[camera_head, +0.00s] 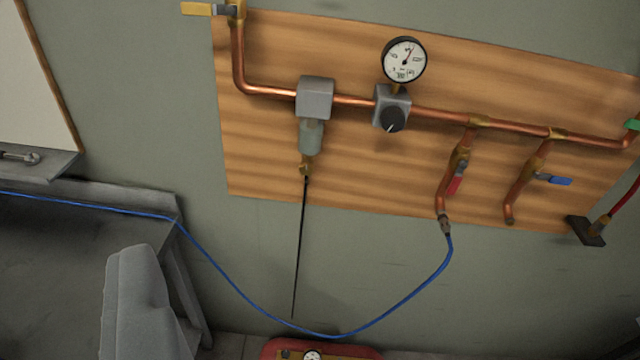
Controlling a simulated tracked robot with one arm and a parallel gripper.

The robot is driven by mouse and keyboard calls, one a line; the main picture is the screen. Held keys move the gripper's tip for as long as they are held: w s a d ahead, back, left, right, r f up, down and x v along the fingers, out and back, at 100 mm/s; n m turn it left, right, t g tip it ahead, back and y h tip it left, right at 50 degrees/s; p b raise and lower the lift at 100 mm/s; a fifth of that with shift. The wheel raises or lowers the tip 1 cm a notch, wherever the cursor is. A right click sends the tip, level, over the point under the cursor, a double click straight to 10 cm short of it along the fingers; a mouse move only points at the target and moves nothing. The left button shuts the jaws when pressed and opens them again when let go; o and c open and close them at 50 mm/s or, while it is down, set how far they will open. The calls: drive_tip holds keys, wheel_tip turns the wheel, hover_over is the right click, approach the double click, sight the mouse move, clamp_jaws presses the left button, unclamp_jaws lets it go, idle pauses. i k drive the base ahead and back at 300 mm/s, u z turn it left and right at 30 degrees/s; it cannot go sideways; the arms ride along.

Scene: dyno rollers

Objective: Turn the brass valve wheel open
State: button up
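I cannot make out a brass wheel in this view. Copper pipework (432,113) with brass fittings runs across a wooden board (265,165) on the wall. A yellow-handled valve (208,9) is at the top left, partly cut off by the frame. A red lever (456,184) and a blue lever (553,180) are on two drop pipes, and a green handle (632,124) is at the right edge. I see no pair of fingertips. A grey angular shape at the lower left may be part of my gripper, and nothing is seen held.
A round gauge (404,59) stands above a regulator with a black knob (393,119). A blue hose (395,309) hangs in a loop to a dark bench (70,250) at left. A red item (330,346) with a dial is at the bottom edge.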

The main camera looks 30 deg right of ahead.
sight(306, 168)
drive_tip(key=k, duration=0.9)
drive_tip(key=z, duration=0.5)
drive_tip(key=i, duration=1)
drive_tip(key=u, duration=0.05)
